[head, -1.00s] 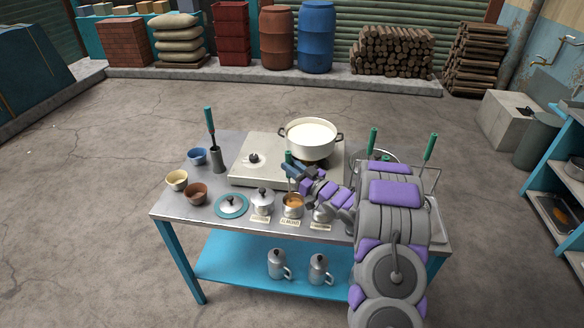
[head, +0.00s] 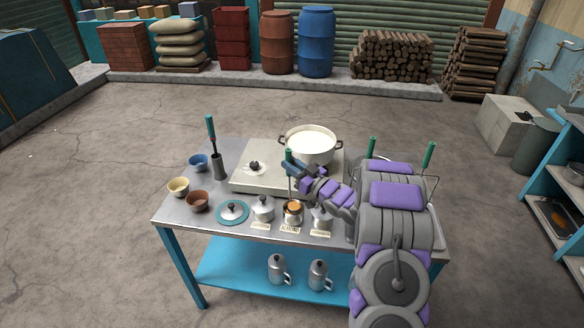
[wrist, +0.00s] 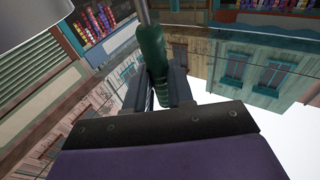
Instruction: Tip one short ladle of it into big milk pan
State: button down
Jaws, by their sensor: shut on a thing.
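My gripper (head: 290,167) is shut on the green handle (wrist: 151,55) of a ladle, held upright. The ladle's bowl (head: 294,208), with orange-brown contents, shows at the mouth of the open metal canister (head: 292,219) at the table's front. I cannot tell whether the bowl is fully clear of the rim. The big milk pan (head: 310,146), white with dark side handles and filled with white milk, stands on the stove behind my gripper. In the wrist view only the handle and part of the shaft show.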

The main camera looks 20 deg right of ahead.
aim_at(290, 156)
notch_tip(290, 156, up, 4)
jog(key=shift+f+p, duration=0.15)
jog(key=shift+p, duration=0.8)
jog(key=shift+s+a+b, duration=0.1)
jog(key=shift+a+b, duration=0.1)
jog(key=shift+b, duration=0.1)
jog(key=shift+s+a+n+y+b, duration=0.1)
jog(key=shift+s+a+n+b, duration=0.2)
jog(key=shift+a+n+b, duration=0.35)
jog(key=shift+s+a+n+y+b, duration=0.1)
jog(key=shift+s+a+n+b, duration=0.25)
jog(key=shift+a+b, duration=0.3)
jog(key=shift+s+a+n+y+b, duration=0.1)
jog(key=shift+s+a+n+b, duration=0.1)
jog(key=shift+a+n+b, duration=0.45)
jog(key=shift+d, duration=0.1)
jog(key=shift+d, duration=0.15)
jog(key=shift+w+d+r+m+p, duration=0.1)
jog(key=shift+w+d+m+p, duration=0.15)
jog(key=shift+d+m+p, duration=0.6)
jog(key=shift+w+d+r+m+p, duration=0.1)
jog(key=shift+w+d+p, duration=0.1)
jog(key=shift+p, duration=1.2)
jog(key=shift+w+d+r+m+p, duration=0.35)
jog(key=shift+d+r+m+p, duration=0.4)
jog(key=shift+p, duration=1.05)
jog(key=shift+d, duration=0.1)
